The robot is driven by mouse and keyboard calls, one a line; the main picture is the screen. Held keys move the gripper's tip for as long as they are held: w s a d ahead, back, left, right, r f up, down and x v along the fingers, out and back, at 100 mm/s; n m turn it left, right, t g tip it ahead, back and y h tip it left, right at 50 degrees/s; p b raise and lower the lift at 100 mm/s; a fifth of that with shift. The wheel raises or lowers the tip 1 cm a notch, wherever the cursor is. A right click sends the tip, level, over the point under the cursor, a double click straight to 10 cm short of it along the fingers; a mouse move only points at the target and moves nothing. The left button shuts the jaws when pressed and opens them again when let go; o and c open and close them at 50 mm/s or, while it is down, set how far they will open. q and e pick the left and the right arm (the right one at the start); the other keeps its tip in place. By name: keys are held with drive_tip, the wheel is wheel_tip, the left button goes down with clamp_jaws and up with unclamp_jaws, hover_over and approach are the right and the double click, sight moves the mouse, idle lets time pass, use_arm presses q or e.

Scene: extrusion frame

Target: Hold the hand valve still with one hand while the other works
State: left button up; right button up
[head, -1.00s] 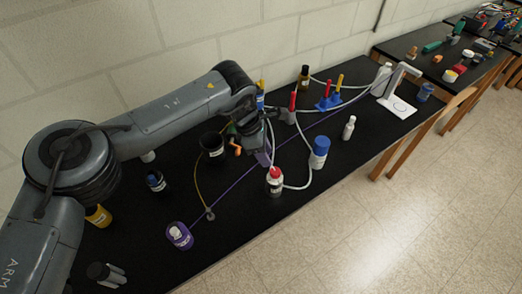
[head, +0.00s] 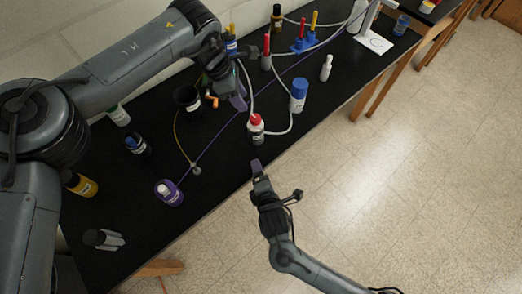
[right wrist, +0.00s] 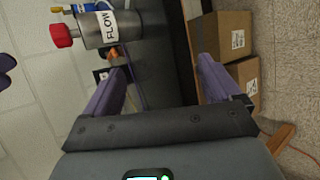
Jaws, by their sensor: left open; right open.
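A pale metal cylinder with a red knob, which looks like the hand valve (head: 256,130), stands near the front edge of the black bench. In the right wrist view the valve (right wrist: 100,28) lies sideways at upper left, with a FLOW label. My left gripper (head: 238,98) is open, just behind the valve and apart from it; its jaws are partly hidden. My right gripper (head: 256,168) is in front of the valve, at the bench edge and apart from it. Its two purple fingers stand open and empty in the right wrist view (right wrist: 163,80).
A blue-capped bottle (head: 299,95) stands right of the valve, with white tubing around it. A purple bottle (head: 169,192) is to the left on the bench (head: 225,175). A black cup (head: 187,99) stands behind. Cardboard boxes (right wrist: 222,35) show in the right wrist view.

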sight(257, 135)
drive_tip(key=w+r+n+t, duration=0.1)
drive_tip(key=w+n, duration=0.1)
drive_tip(key=n, duration=0.2)
drive_tip(key=w+n+t, duration=0.2)
drive_tip(key=n, duration=0.2)
drive_tip(key=w+r+n+t, duration=0.1)
drive_tip(key=w+n+t, duration=0.1)
drive_tip(key=n, duration=0.1)
drive_tip(key=shift+d+r+n, duration=0.35)
drive_tip(key=shift+d+n, duration=0.05)
drive_tip(key=n, duration=0.1)
drive_tip(key=w+n, duration=0.1)
drive_tip(key=n+t, duration=0.1)
drive_tip(key=shift+w+a+r+y, duration=0.2)
drive_tip(key=shift+r+y, duration=0.05)
drive_tip(key=shift+y, duration=0.15)
drive_tip(key=shift+w+a+r+n, duration=0.15)
drive_tip(key=shift+w+n, duration=0.25)
drive_tip(key=shift+w, duration=0.3)
drive_tip(key=w, duration=0.3)
drive_tip(key=w+a, duration=0.1)
drive_tip(key=w, duration=0.5)
drive_tip(key=shift+w+a, duration=0.1)
drive_tip(key=shift+a, duration=0.2)
